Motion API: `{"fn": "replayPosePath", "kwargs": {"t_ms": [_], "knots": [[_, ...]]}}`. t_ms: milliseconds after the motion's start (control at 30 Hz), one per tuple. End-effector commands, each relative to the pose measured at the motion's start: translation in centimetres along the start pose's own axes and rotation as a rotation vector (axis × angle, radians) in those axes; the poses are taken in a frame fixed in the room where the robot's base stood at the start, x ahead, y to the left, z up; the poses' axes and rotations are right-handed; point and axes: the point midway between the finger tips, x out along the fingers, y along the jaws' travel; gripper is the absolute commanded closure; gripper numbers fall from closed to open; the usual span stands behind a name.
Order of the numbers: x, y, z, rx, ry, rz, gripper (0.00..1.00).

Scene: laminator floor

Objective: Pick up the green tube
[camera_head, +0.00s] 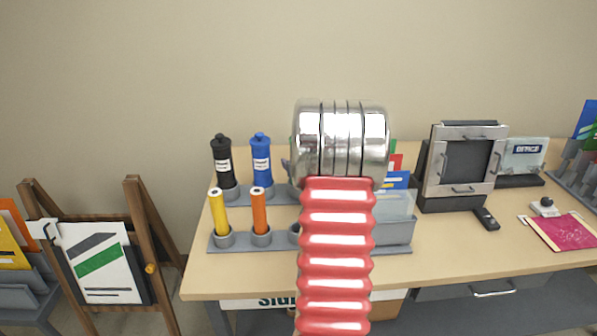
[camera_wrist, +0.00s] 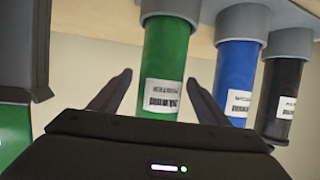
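The green tube (camera_wrist: 165,70) hangs down from its grey round holder (camera_wrist: 172,10) in the wrist view, which looks upside down. A white label with a barcode is on it. My gripper (camera_wrist: 159,77) is open, with one dark fingertip on each side of the tube. A gap shows between the left finger and the tube; the right fingertip is close to the tube's edge, and I cannot tell if it touches. In the head view my arm hides the green tube and my gripper.
A blue bottle (camera_wrist: 237,70) and a black bottle (camera_wrist: 280,90) stand beside the green tube; they also show in the head view. In front are a yellow tube (camera_head: 217,212) and an orange tube (camera_head: 259,209). A grey-framed machine (camera_head: 464,165) stands right on the table (camera_head: 450,255).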

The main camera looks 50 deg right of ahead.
Motion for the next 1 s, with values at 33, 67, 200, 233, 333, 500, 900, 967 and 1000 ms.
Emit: {"fn": "replayPosePath", "kwargs": {"t_ms": [33, 67, 200, 233, 333, 500, 900, 967, 1000], "knots": [[-0.01, 0.00, 0.00, 0.000, 0.000, 0.000, 0.33], [-0.01, 0.00, 0.00, 0.000, 0.000, 0.000, 0.35], [-0.01, -0.01, 0.00, 0.000, 0.000, 0.000, 0.45], [-0.01, -0.01, -0.01, 0.000, 0.000, 0.000, 0.47], [-0.01, -0.01, -0.01, 0.000, 0.000, 0.000, 0.54], [-0.01, -0.02, 0.00, 0.000, 0.000, 0.000, 0.66], [-0.02, -0.01, -0.19, 0.000, 0.003, 0.000, 0.88], [-0.02, -0.02, -0.19, 0.000, 0.003, 0.000, 0.88], [-0.02, -0.02, -0.19, 0.000, 0.003, 0.000, 0.88]]}}
